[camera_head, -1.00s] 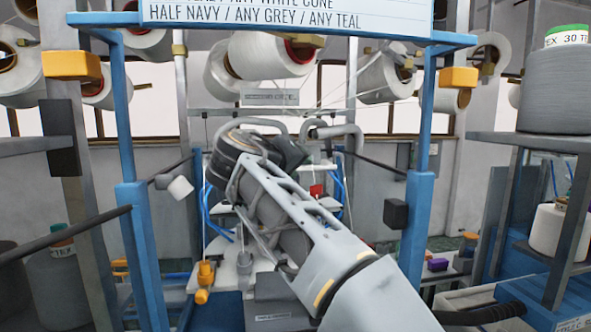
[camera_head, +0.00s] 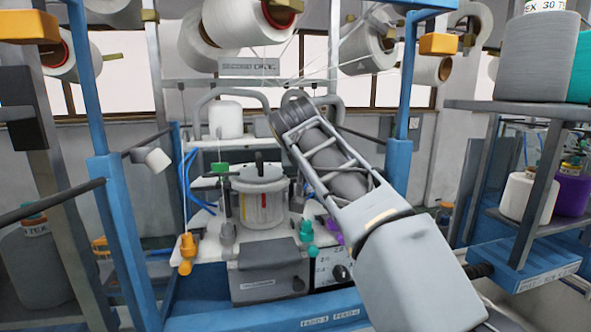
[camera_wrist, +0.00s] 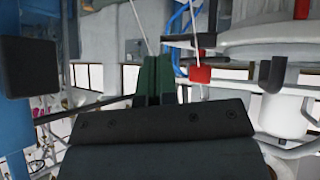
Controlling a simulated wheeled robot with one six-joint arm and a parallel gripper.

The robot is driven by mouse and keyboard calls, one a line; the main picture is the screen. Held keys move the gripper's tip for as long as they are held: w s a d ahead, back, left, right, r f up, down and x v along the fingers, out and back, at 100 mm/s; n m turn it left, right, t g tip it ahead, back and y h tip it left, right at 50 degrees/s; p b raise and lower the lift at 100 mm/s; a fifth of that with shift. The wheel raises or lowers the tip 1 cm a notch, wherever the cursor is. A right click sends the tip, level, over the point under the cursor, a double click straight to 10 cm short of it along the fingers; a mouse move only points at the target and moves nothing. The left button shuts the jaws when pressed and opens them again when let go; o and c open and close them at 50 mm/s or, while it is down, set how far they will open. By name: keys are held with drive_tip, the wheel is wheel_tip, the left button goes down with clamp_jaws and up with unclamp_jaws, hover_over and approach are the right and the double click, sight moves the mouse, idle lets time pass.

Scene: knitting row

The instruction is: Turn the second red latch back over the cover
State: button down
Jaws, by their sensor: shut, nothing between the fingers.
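In the wrist view my gripper (camera_wrist: 157,68) shows two dark green fingers pressed together, with nothing between them. A small red latch (camera_wrist: 200,74) lies just right of the fingertips; a gap shows between them in the picture. A second red piece (camera_wrist: 301,9) shows at the top right edge. A pale round part (camera_wrist: 250,46), perhaps the cover, lies beside the latch. I cannot tell which latch is the second. In the head view the round metal unit (camera_head: 262,196) of the machine shows left of my arm.
Blue posts (camera_head: 122,220) flank the machine. A white cone (camera_head: 226,119) stands behind the round unit. An orange fitting (camera_head: 187,250) and a teal one (camera_head: 306,231) stand in front. A dark hook (camera_wrist: 272,74) shows right of the red latch.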

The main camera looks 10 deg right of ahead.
drive_tip(key=s+d+r+m+t+y, duration=0.25)
drive_tip(key=s+d+m+y, duration=0.2)
drive_tip(key=m+y, duration=0.5)
drive_tip(key=shift+n+y, duration=0.45)
drive_tip(key=shift+y, duration=0.1)
drive_tip(key=shift+w+a+r+p+x, duration=0.2)
drive_tip(key=shift+r+p+x, duration=0.3)
drive_tip(key=shift+x, duration=1.7)
drive_tip(key=shift+w+a+r+p+x, duration=0.1)
drive_tip(key=shift+a+r+p+x, duration=0.45)
drive_tip(key=shift+x, duration=1.65)
drive_tip(key=shift+w+r+p+x, duration=0.2)
drive_tip(key=shift+p+x, duration=0.6)
drive_tip(key=shift+x, duration=1.4)
drive_tip(key=shift+s, duration=0.1)
